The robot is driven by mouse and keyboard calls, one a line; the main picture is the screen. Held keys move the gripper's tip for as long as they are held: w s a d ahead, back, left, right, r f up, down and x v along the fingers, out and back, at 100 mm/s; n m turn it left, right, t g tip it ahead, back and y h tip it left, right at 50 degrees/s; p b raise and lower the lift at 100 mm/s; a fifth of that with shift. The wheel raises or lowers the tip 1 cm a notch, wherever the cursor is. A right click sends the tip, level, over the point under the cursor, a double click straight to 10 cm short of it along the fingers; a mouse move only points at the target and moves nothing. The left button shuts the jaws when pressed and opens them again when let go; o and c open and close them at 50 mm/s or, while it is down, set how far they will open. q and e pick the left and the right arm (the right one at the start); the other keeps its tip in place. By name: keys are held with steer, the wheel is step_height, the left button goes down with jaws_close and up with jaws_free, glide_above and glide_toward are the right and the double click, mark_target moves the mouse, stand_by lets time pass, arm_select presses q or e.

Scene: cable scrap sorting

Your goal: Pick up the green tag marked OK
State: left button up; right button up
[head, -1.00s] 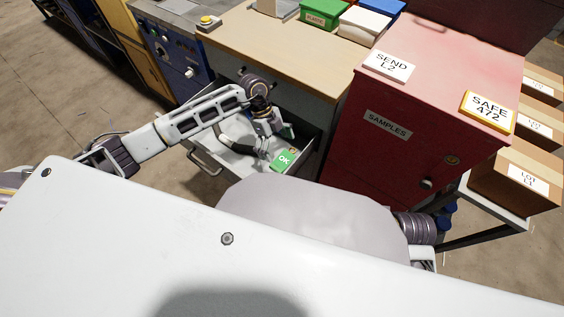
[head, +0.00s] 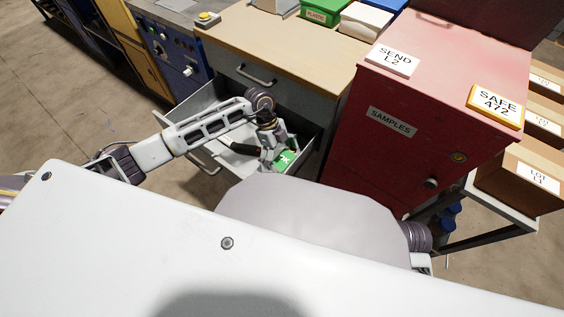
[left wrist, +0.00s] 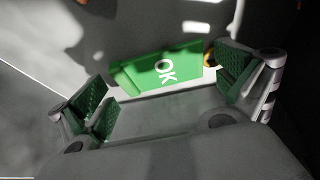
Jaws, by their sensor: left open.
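The green tag marked OK (head: 286,158) lies in the open drawer (head: 222,146) of the wooden-topped bench. In the left wrist view the tag (left wrist: 160,67) sits just beyond the fingertips, its white letters facing the camera. My left gripper (head: 271,160) reaches down into the drawer at the tag and partly covers it in the head view. In the left wrist view the fingers (left wrist: 165,95) stand wide apart with green pads, and nothing is held between them. My right gripper is not in view.
A red SAMPLES cabinet (head: 385,145) stands close on the right. The bench top (head: 280,50) holds green, white and blue bins at the back.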

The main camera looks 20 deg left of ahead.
mark_target(282, 159)
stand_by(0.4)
arm_select(q)
steer(key=c, duration=0.6)
steer(key=shift+r, duration=0.2)
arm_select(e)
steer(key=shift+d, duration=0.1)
arm_select(q)
steer(key=shift+r+p, duration=0.3)
steer(key=shift+r, duration=0.55)
step_height(282, 159, up, 5)
steer(key=shift+f+p, duration=0.2)
steer(key=shift+p, duration=0.7)
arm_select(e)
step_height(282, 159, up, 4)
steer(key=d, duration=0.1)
arm_select(q)
step_height(282, 159, up, 11)
steer(key=p, duration=0.3)
steer(key=shift+r, duration=0.2)
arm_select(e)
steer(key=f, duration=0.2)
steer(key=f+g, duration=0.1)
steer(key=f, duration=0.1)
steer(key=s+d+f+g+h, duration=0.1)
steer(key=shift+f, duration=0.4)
